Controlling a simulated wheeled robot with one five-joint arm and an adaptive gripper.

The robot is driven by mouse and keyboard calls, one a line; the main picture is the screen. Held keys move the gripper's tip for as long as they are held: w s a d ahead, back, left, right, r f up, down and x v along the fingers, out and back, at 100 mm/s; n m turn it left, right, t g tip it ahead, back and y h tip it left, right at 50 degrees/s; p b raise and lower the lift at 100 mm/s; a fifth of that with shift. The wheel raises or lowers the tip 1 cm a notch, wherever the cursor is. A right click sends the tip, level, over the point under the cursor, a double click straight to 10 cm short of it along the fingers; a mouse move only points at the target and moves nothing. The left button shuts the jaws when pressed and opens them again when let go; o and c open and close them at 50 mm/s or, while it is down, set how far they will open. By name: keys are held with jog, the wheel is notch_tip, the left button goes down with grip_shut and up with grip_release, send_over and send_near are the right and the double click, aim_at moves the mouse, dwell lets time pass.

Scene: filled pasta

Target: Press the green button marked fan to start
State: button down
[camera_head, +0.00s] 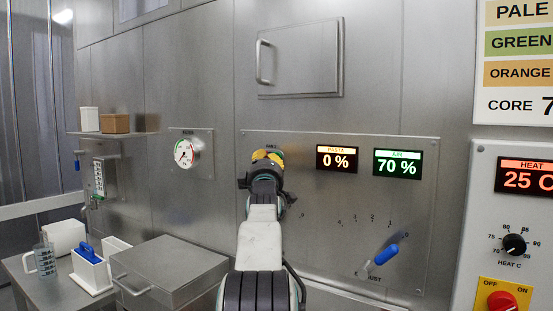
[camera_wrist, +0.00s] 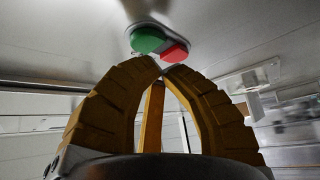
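The round green button (camera_wrist: 147,40) and a red button (camera_wrist: 176,53) sit side by side on a dark mount on the steel wall panel in the wrist view. My gripper (camera_wrist: 161,68) has yellow ribbed fingers with their tips together and nothing seen between them. The tips are just below the buttons in that picture, near the gap between green and red. I cannot tell whether they touch. In the head view my gripper (camera_head: 267,156) is in front of the panel and largely hides the buttons. The small label above it is too small to read surely.
Right of my gripper are a pasta display (camera_head: 337,159) at 0 % and an air display (camera_head: 398,164) at 70 %. A blue-handled exhaust lever (camera_head: 386,255) juts out below. A gauge (camera_head: 186,152) is to the left; a steel box (camera_head: 165,268) stands lower left.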

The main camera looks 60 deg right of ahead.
jog(key=shift+d, duration=0.85)
dwell(1.1)
jog(key=shift+a, duration=0.2)
jog(key=shift+a+f+b, duration=0.1)
jog(key=shift+a+b, duration=0.05)
jog(key=shift+b, duration=0.25)
jog(key=shift+a+b, duration=0.45)
dwell(0.3)
dwell(0.4)
